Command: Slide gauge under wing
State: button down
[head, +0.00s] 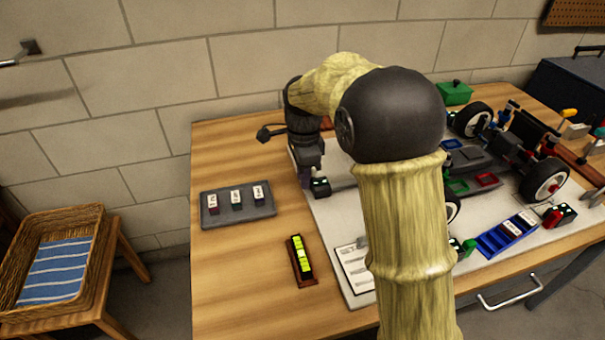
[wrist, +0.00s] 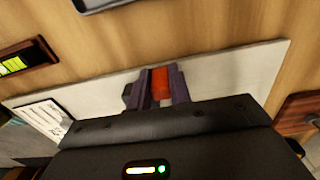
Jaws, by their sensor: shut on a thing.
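My gripper (head: 305,178) points down over the left edge of the pale mat, at the far left of the car. In the wrist view my gripper (wrist: 160,88) is shut on an orange-red piece (wrist: 160,80) between its purple fingers. This piece may be the gauge, but its full shape is hidden. The racecar (head: 500,150) stands on the mat to the right, with large black wheels showing. My arm hides part of it. I cannot clearly tell which part is the wing; a dark panel (head: 534,128) is raised at its right end.
A grey tray (head: 238,216) with labelled blocks and a brown holder with a yellow-green strip (head: 301,260) lie left of the mat. A small dark block (head: 320,187) sits beside my gripper. A blue tray (head: 508,233) is at the front right. A wicker basket (head: 90,270) stands far left.

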jog(key=shift+w+d+r+p, duration=0.1)
jog(key=shift+w+d+p, duration=0.1)
jog(key=shift+d+p, duration=0.35)
jog(key=shift+w+d+r+p, duration=0.15)
jog(key=shift+d+p, duration=0.2)
jog(key=shift+d, duration=0.3)
jog(key=shift+w+d+f, duration=0.1)
jog(key=shift+d+f, duration=0.15)
jog(key=shift+d, duration=0.2)
jog(key=c, duration=1.3)
grip_release()
jog(key=shift+d, duration=0.1)
jog(key=shift+r, duration=0.1)
jog(key=r+p, duration=0.5)
jog(key=r, duration=1.2)
jog(key=shift+a+r, duration=0.1)
jog(key=shift+a, duration=0.1)
